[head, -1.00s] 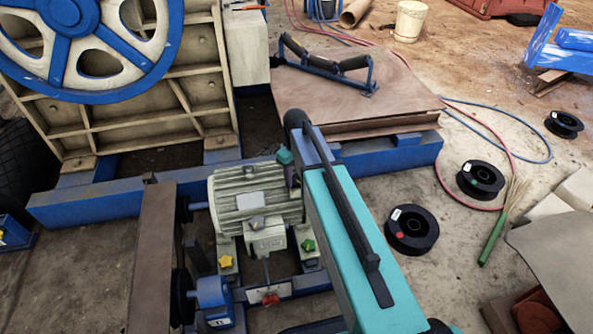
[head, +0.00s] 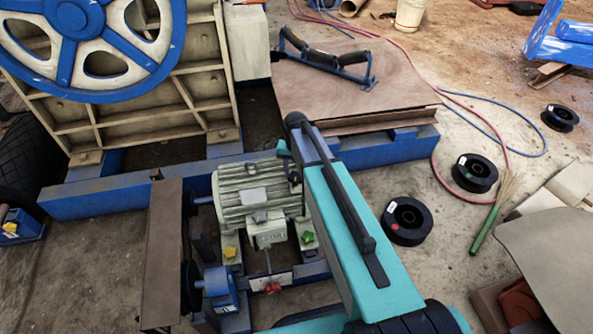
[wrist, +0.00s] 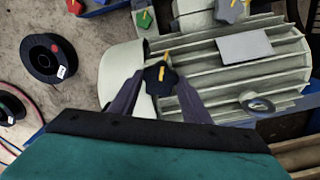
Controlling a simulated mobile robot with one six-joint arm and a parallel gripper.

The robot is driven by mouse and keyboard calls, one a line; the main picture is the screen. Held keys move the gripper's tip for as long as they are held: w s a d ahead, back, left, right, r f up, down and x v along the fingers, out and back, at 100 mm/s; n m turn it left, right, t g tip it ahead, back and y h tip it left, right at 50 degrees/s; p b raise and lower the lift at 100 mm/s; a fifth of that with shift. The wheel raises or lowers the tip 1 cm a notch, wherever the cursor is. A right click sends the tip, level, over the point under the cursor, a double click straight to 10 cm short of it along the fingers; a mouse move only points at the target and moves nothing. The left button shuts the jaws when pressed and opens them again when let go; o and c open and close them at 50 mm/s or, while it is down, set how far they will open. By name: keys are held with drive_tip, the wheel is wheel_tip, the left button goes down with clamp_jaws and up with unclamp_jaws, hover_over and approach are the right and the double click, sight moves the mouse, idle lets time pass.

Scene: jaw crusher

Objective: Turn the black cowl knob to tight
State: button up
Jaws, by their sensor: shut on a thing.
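The black cowl knob (wrist: 160,82) is a dark lobed knob with a yellow-orange pointer mark, seen in the wrist view at the pale cowl end of the motor. My gripper (wrist: 158,90) is shut on it, with one finger on each side. The pointer mark stands nearly upright in the wrist view. The ribbed grey-green motor (wrist: 235,65) also shows in the head view (head: 247,188). In the head view my arm hides the knob and the fingertips.
A yellow knob (head: 230,252), a green knob (head: 308,237) and a red knob (head: 272,288) sit around the motor's feet. A blue frame beam (head: 120,195) runs behind the motor. Black spools (head: 407,220) lie on the floor at right.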

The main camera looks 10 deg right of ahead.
sight(296, 176)
drive_tip(key=shift+m, duration=0.7)
drive_tip(key=o, duration=1)
drive_tip(key=shift+o, duration=0.2)
wheel_tip(296, 176, up, 14)
drive_tip(key=p, duration=0.1)
drive_tip(key=shift+p, duration=0.35)
